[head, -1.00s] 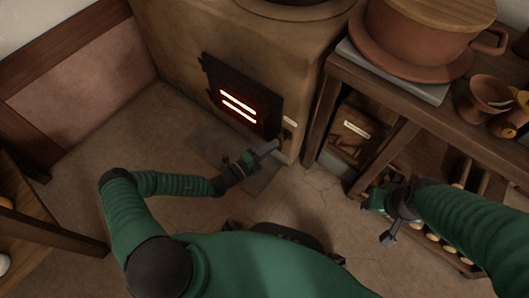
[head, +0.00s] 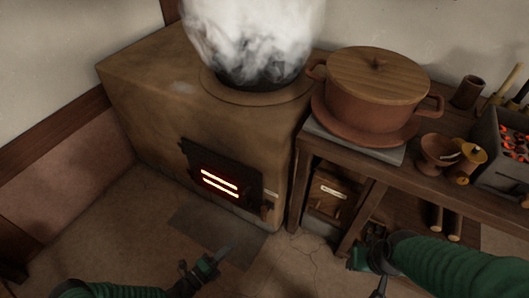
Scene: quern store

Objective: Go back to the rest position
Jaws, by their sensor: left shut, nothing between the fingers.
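My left gripper (head: 222,253) is low in the head view, shut and empty, over the floor in front of the stove. My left forearm runs along the bottom edge. My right gripper (head: 379,288) points down at the bottom edge, right of centre, in front of the wooden bench. Its fingertips are small and dark, and I cannot tell whether they are apart. Both grippers look clear of the stove and bench.
The clay stove (head: 150,120) has a dark firebox door (head: 195,160) with glowing slots, and thick steam (head: 255,35) rises from its top. The bench (head: 335,157) at right carries a lidded clay pot (head: 365,102), a small bowl (head: 437,150) and a box of embers (head: 490,160).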

